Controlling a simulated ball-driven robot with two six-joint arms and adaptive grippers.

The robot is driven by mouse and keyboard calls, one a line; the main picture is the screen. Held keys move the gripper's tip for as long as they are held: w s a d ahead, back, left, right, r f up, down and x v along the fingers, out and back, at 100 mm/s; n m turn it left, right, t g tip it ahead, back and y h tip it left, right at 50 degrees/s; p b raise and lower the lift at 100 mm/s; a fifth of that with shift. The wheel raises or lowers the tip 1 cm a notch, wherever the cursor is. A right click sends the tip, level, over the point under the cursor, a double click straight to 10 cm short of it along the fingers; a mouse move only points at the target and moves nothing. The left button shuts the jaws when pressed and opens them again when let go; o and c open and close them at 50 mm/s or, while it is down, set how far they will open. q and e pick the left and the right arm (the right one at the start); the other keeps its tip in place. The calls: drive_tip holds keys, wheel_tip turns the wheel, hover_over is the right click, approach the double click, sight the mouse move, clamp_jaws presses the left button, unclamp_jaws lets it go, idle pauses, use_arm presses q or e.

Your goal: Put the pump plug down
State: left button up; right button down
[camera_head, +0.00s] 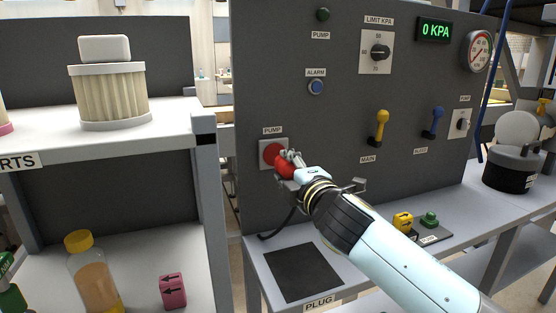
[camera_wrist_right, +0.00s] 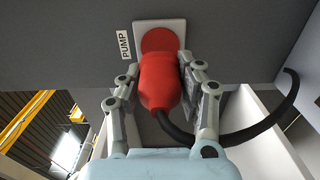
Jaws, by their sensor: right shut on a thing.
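The red pump plug (camera_head: 282,166) is between the fingers of my right gripper (camera_head: 290,166), which is shut on it. The right wrist view shows the plug (camera_wrist_right: 160,82) with the finger pads on both sides and a black cable leaving its near end. The plug's far end overlaps the red round PUMP socket (camera_wrist_right: 158,40) on its pale plate, also seen in the head view (camera_head: 268,147); I cannot tell whether they touch. A dark mat (camera_head: 302,272) labelled PLUG lies bare on the bench below. My left gripper is not in view.
The grey panel (camera_head: 335,130) rises directly behind the plug, with yellow (camera_head: 378,127) and blue (camera_head: 433,122) levers to the right. A yellow block (camera_head: 403,222) and green piece (camera_head: 429,219) sit on the bench. A shelf (camera_head: 160,145) stands left. The cable (camera_head: 280,228) hangs to the bench.

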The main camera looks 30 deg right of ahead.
drive_tip(key=shift+s+a, duration=0.1)
drive_tip(key=shift+s, duration=0.15)
drive_tip(key=shift+g, duration=0.3)
